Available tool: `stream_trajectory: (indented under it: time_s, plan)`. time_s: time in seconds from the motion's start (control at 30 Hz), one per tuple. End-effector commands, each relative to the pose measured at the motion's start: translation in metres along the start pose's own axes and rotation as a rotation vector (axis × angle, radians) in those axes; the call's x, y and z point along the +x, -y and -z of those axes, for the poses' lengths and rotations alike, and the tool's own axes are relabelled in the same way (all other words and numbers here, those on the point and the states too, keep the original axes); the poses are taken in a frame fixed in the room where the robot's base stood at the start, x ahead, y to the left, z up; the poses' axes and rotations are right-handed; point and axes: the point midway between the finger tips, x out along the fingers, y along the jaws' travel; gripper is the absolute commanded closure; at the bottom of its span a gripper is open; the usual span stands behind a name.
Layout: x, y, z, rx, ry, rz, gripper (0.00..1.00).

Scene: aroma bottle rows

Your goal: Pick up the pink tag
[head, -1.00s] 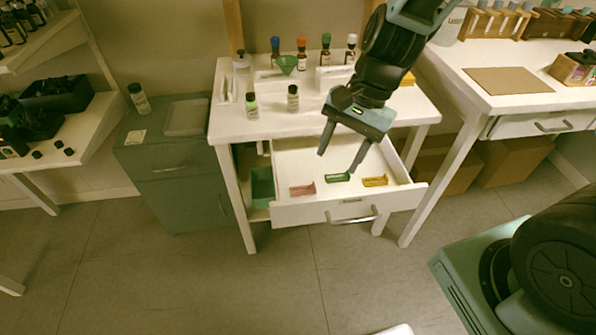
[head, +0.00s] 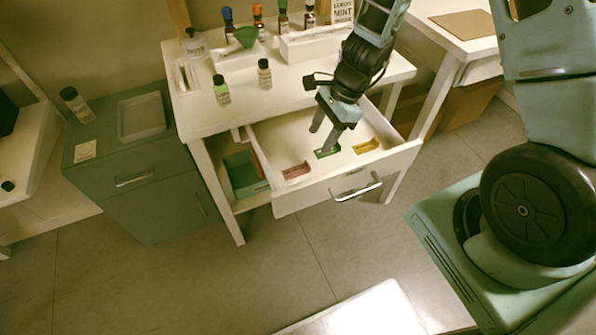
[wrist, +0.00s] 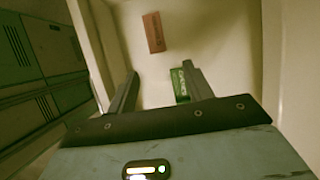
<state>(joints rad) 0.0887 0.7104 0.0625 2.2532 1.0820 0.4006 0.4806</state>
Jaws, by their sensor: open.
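The pink tag (head: 296,171) lies in the open white drawer (head: 290,201), at the left of a row of tags. In the wrist view the pink tag (wrist: 154,32) looks red-brown and lies ahead of the fingers, on the drawer floor. A green tag (head: 327,151) lies in the middle of the row, and a yellow tag (head: 366,146) lies to its right. My gripper (head: 324,139) is open and empty, its fingers pointing down over the drawer near the green tag. In the wrist view the green tag (wrist: 181,85) is partly hidden by the right finger of my gripper (wrist: 162,82).
The white table (head: 205,115) above the drawer carries several bottles and a green funnel (head: 247,36). A green bin (head: 241,170) sits under the table, left of the drawer. A grey-green cabinet (head: 135,180) stands at the left. The drawer walls border the tags.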

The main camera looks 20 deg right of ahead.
Motion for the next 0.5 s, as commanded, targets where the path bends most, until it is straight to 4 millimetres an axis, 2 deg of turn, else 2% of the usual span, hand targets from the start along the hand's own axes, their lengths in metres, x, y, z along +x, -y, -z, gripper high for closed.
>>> stream_trajectory:
  time_s: [0.03,0.1,0.37,0.5]
  plan:
    - [0.012,-0.001,0.001,0.003,0.001,-0.004,0.49]
    - [0.021,0.000,0.001,0.002,0.001,-0.001,0.49]
    - [0.039,-0.001,0.001,0.001,0.001,-0.001,0.49]
    - [0.061,-0.005,0.005,0.003,0.002,-0.003,0.49]
